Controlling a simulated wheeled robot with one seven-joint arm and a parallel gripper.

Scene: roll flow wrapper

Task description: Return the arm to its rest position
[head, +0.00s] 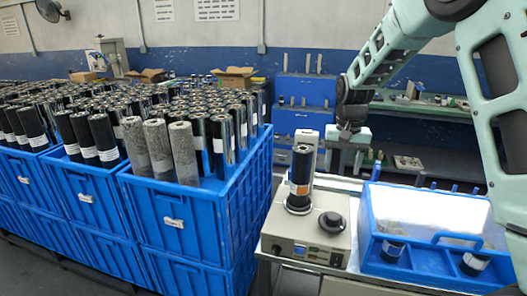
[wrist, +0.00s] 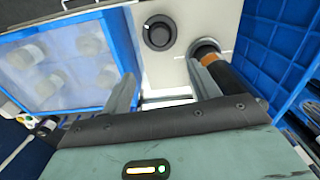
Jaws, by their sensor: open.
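My gripper (head: 347,160) hangs at the end of my pale green arm, above and behind the flow wrapper machine in the head view. In the wrist view its two fingers (wrist: 163,85) are spread, with nothing between them. A black roll with an orange band (head: 300,178) stands upright on the beige machine (head: 308,232). In the wrist view the roll (wrist: 228,78) lies just right of the right finger, outside the jaws; I cannot tell whether they touch. The machine's black knob (wrist: 158,32) shows beyond the fingers.
Blue crates (head: 150,225) full of upright rolls stand at the left. A blue box (head: 425,262) with a whitish cover and several rolls stands right of the machine. Blue drawers (head: 303,122) and a green-topped bench (head: 430,105) are behind.

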